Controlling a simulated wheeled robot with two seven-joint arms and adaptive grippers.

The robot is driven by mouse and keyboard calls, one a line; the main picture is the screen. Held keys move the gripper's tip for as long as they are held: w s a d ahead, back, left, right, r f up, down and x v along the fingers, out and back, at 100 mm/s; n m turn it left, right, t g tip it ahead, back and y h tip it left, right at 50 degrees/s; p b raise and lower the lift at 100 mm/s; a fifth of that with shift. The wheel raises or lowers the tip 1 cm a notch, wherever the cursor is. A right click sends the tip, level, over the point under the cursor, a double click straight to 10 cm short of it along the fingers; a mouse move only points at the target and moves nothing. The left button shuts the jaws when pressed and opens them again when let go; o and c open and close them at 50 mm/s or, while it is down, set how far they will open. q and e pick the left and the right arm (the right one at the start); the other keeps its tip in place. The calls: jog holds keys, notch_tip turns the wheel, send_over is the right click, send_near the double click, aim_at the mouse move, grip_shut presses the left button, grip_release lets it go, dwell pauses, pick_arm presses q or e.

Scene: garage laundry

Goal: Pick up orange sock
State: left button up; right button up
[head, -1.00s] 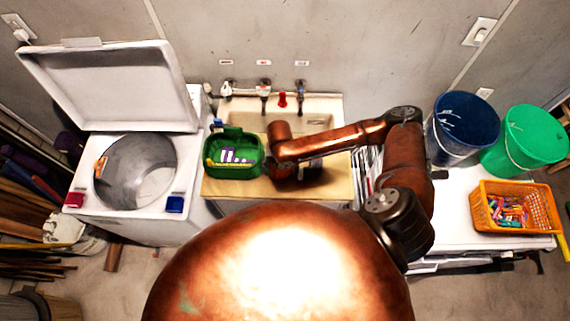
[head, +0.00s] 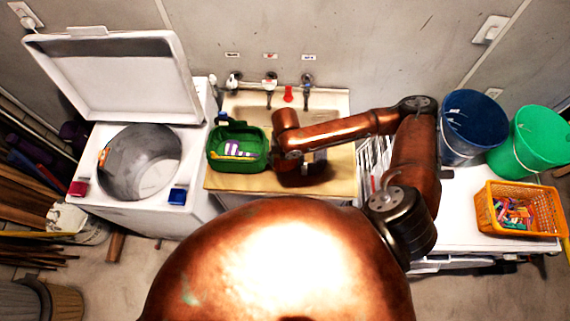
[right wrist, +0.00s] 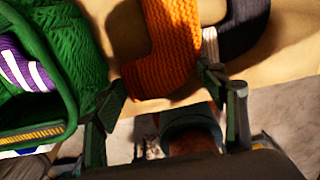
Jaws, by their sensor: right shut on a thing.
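The orange knitted sock (right wrist: 172,45) shows in the right wrist view, lying at the wooden counter with its lower part between my fingers. My right gripper (right wrist: 162,84) is shut on it, one finger at each side of the fabric. In the head view my right gripper (head: 308,168) is over the counter in front of the sink, and my own arm hides the sock there. My left gripper is not in view.
A green basket (head: 213,158) with a purple, white-striped sock (right wrist: 20,65) stands just left of the gripper. A dark cloth (right wrist: 245,25) lies right of the sock. An open washer (head: 195,205) is left; buckets and an orange basket (head: 487,215) are right.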

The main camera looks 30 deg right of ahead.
jog(key=s+r+p, duration=0.9)
jog(key=s+p, duration=0.1)
jog(key=s, duration=0.3)
jog(key=shift+a, duration=0.25)
jog(key=shift+s+f, duration=0.1)
jog(key=shift+s, duration=0.1)
